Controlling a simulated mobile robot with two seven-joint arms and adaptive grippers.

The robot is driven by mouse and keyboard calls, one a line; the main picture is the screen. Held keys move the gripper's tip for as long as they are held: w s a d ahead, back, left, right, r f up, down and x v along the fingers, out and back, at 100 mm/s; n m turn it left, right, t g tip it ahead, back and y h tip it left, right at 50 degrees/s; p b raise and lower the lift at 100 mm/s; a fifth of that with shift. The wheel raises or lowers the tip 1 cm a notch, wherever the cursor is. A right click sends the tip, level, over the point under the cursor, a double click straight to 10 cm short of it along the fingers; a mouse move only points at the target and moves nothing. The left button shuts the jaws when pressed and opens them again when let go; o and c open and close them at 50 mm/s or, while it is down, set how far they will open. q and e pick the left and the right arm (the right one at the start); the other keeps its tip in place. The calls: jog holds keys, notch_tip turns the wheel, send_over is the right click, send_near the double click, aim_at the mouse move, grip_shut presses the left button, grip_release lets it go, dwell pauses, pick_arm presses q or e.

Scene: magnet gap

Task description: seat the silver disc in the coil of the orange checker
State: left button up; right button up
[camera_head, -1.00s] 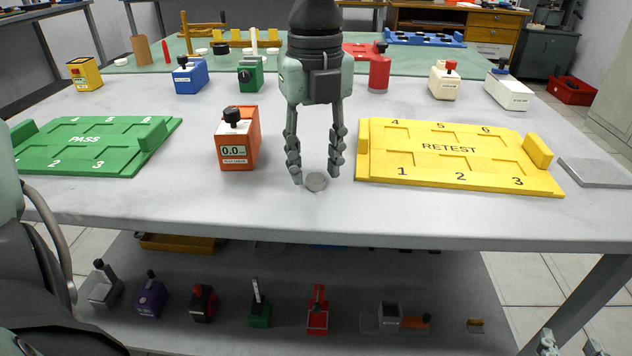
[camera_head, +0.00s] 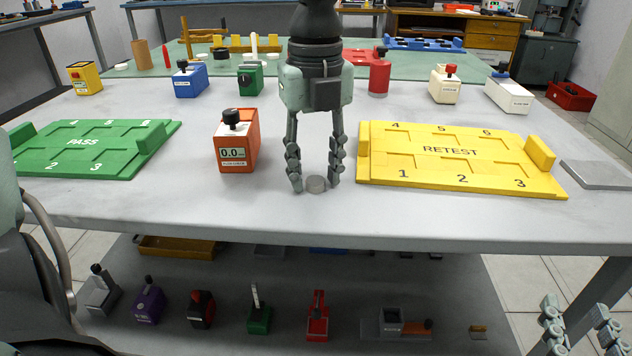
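The small silver disc (camera_head: 316,184) lies on the white table near its front edge. My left gripper (camera_head: 315,188) points down over it, open, with one finger on each side of the disc and a small gap visible on both sides. The orange checker (camera_head: 237,142) stands upright to the left of the gripper. It has a black knob on top and a display reading 0.0; I cannot make out its coil. My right gripper (camera_head: 579,326) is low at the bottom right, in front of the table, with its fingers apart and empty.
A green PASS tray (camera_head: 128,158) lies at the left and a yellow RETEST tray (camera_head: 450,152) close to the right of my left gripper. Blue (camera_head: 190,80), green (camera_head: 250,80) and white (camera_head: 508,95) boxes stand farther back. The table between checker and disc is clear.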

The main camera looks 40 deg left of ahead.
aim_at(315, 180)
pick_arm(q)
grip_shut()
jog(key=shift+r+p, duration=1.2)
jog(key=shift+r, duration=1.35)
pick_arm(e)
notch_tip(315, 180, up, 2)
jog(key=shift+r, duration=0.15)
